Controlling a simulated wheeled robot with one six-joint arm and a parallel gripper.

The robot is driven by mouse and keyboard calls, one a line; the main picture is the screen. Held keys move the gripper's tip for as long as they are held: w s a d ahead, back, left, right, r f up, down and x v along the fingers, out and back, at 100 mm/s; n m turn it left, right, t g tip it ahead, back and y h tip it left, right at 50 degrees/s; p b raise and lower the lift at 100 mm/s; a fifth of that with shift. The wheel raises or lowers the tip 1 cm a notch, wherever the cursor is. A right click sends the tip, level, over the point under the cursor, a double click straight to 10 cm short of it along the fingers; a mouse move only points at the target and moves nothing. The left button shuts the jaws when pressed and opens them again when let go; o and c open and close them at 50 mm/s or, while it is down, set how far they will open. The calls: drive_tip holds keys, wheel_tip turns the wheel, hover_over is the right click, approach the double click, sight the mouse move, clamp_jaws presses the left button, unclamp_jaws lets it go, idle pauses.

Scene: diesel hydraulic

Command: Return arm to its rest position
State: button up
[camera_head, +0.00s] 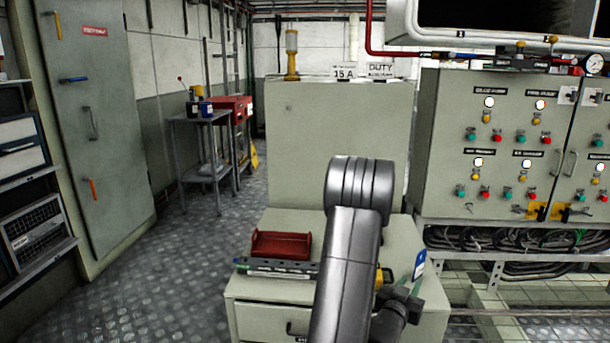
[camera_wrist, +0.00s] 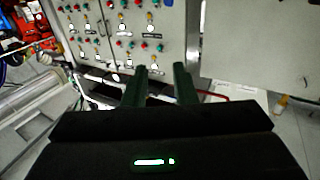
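My arm (camera_head: 352,240) rises from the bottom middle of the head view and bends at a thick grey elbow, in front of a grey-green cabinet. Its lower wrist part hangs at the right, over the low drawer cabinet, and my gripper is hard to make out there. In the wrist view, the two dark green fingers of my gripper (camera_wrist: 160,70) stand apart with nothing between them. The wrist view appears upside down, with the control panel (camera_wrist: 125,35) beyond the fingers.
The low drawer cabinet (camera_head: 265,290) carries a red tray (camera_head: 281,245). The control cabinet (camera_head: 490,195) with lamps and buttons stands at the right, cables beneath it. A metal side table (camera_head: 190,120) stands at the back left. The chequered floor (camera_head: 140,260) at left is clear.

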drive_tip(key=shift+n+t+y, duration=0.4)
drive_tip(key=shift+n+y, duration=0.2)
drive_tip(key=a, duration=0.1)
drive_tip(key=a+f, duration=0.1)
drive_tip(key=a, duration=0.1)
drive_tip(key=w+a, duration=0.1)
drive_tip(key=shift+w+a+f, duration=0.1)
drive_tip(key=shift+a+f, duration=0.1)
drive_tip(key=shift+f, duration=0.05)
